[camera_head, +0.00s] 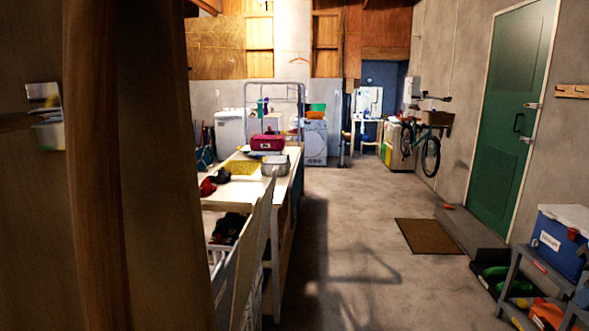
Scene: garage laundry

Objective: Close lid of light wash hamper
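A pale hamper or bin (217,257) stands at the lower left, beside the near end of the long table, with dark cloth (229,229) in its open top. Tall light panels (262,232) rise steeply at its right side; they look like raised lids, but I cannot be sure. No label is readable, so I cannot tell whether this is the light wash hamper. A wooden post in the foreground hides the left part of this area. My gripper is not in view.
The long white table (214,196) bears a pink case (267,142), a metal pot (274,166) and red items. Concrete floor (345,220) is clear at centre. A brown mat (428,236), bicycle (421,150), green door (510,120) and cooler (563,243) on a rack are right. A wooden post (125,170) blocks the near left.

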